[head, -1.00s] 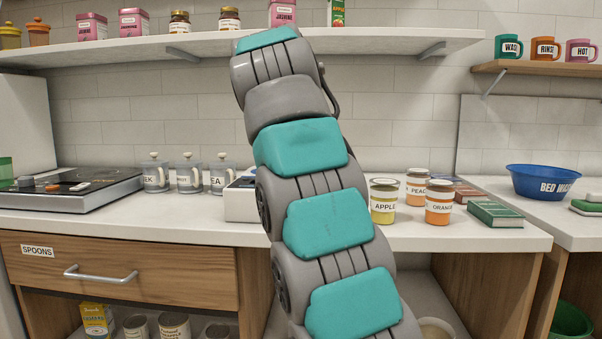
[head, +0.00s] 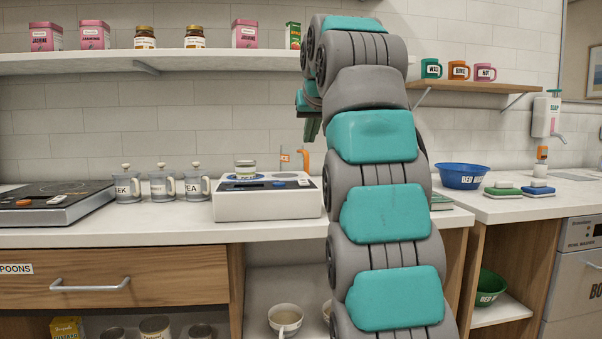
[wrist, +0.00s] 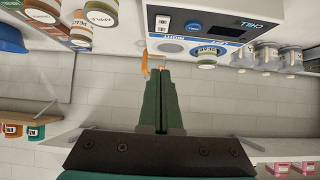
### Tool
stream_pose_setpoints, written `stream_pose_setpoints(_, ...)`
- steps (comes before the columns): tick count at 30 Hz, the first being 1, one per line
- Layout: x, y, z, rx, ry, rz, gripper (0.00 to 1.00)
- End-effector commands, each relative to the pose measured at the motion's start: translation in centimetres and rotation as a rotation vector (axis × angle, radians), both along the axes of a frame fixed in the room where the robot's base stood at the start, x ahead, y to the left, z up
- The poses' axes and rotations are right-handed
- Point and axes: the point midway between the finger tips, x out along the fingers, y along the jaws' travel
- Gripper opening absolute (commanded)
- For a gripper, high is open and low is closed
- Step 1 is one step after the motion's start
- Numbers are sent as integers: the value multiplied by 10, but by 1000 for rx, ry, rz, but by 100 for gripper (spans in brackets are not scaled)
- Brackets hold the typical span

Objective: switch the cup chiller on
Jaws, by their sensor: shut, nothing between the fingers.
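The cup chiller (head: 266,204) is a white box on the counter. In the wrist view, which is upside down, its front (wrist: 268,12) reads CHILL, with a dark display, a blue knob (wrist: 194,27) and a pair of small white switches (wrist: 163,19). A small jar (head: 245,170) stands on its left pad; the right pad looks bare. My gripper (head: 312,128) is above and right of the chiller in the head view, partly hidden by my arm. In the wrist view its green fingers (wrist: 161,74) are together and empty, apart from the chiller.
A shelf (head: 150,62) runs above.

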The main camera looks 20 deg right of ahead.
Motion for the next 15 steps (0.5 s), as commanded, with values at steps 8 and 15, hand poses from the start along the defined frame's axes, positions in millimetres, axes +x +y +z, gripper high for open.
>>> stream_pose_setpoints(8, 6, -2, -5, 0, 0, -1, 0)
stream_pose_setpoints(15, 37, -11, -30, 2, 6, -3, 0)
